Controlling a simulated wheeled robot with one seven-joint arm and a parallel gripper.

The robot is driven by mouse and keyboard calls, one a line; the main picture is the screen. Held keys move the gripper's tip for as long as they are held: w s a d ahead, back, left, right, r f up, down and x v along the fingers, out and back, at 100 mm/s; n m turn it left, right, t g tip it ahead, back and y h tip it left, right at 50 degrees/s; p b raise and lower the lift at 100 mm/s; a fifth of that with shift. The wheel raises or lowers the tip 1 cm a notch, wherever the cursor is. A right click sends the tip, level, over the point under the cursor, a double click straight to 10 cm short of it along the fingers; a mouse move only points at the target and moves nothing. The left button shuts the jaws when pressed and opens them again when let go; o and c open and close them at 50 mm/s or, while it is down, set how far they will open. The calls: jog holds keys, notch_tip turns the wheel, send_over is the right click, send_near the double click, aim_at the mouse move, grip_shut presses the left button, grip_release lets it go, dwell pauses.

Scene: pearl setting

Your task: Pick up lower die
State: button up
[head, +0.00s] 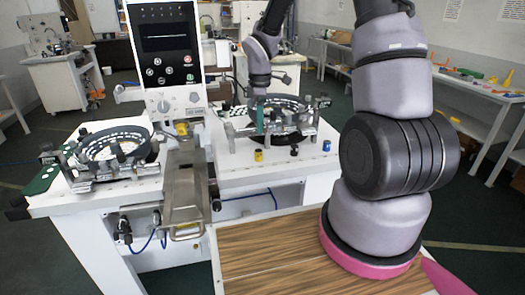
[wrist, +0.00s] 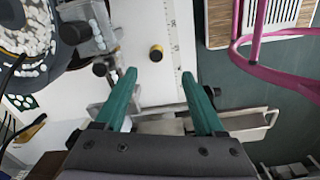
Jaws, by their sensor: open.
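No part is clearly marked as the lower die. A small yellow and dark cylinder (head: 259,155) stands near the front edge of the right bench in the head view. My gripper (wrist: 160,76) is open, its teal fingers apart with nothing between the tips. In the head view my gripper (head: 262,120) shows small and partly hidden against the ring carousel, above the bench.
A ring carousel (head: 270,104) with clamps stands behind on the right bench, and another ring (head: 112,143) at left. The press machine (head: 166,62) stands between them. Small dark pieces (head: 293,150) lie near the cylinder. A pink chair-like frame (wrist: 238,45) is at upper right.

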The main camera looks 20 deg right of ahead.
send_over(258, 151)
jog(key=shift+n, duration=0.4)
jog(key=f, duration=0.7)
jog(key=shift+d, duration=0.25)
notch_tip(258, 151, down, 6)
jog(key=shift+a+r, duration=0.1)
jog(key=shift+a, duration=0.05)
grip_shut()
